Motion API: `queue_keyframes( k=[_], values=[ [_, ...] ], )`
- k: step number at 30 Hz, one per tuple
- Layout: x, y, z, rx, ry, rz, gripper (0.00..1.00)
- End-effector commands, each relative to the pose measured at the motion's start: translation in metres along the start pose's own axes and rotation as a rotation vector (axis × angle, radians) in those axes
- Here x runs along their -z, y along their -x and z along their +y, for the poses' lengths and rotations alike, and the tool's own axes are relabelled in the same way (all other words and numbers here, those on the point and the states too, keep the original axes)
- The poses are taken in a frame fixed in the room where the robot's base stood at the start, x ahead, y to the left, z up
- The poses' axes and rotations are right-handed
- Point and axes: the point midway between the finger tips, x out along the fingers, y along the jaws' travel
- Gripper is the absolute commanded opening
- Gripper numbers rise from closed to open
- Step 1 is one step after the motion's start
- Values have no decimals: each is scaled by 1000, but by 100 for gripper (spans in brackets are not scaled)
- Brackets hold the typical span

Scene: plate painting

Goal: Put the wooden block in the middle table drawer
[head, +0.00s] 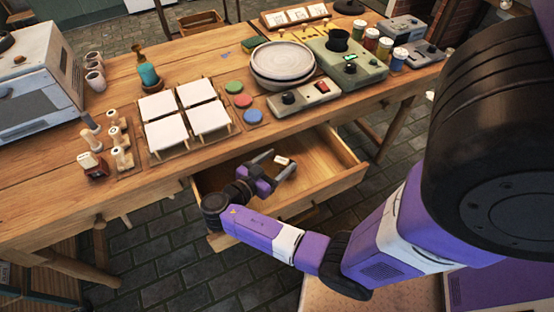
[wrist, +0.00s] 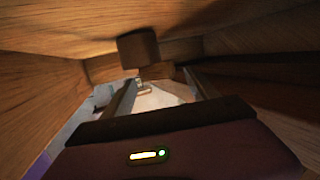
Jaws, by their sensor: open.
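The table drawer (head: 345,178) is pulled out below the front edge of the table. My gripper (head: 279,163) is low over the left part of this drawer, with its two fingers spread apart. A small pale piece (head: 282,160) shows near the fingertips; I cannot tell if it is part of the wooden block. In the wrist view, a dark brown wooden block (wrist: 138,48) appears beyond the fingertips of my gripper (wrist: 158,88), apart from them. Wooden boards surround it. Its exact resting place is unclear.
The wooden table (head: 60,190) holds white tiles on stands (head: 158,104), a plate (head: 283,60), a control box (head: 303,97), stamps (head: 120,150) and a kiln-like box (head: 35,75). The drawer's right part is empty. Its walls are close around my gripper.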

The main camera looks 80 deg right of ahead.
Motion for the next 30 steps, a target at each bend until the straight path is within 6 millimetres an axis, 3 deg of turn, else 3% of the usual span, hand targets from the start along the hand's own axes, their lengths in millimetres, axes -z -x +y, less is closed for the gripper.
queue_keyframes(
  k=[1,6,13,30],
  values=[
    [10,2,0,0,-1,0,68],
    [4,36,-3,4,-7,0,68],
    [6,68,-3,2,-10,-1,68],
    [8,76,-2,-1,-10,-2,68]
  ],
)
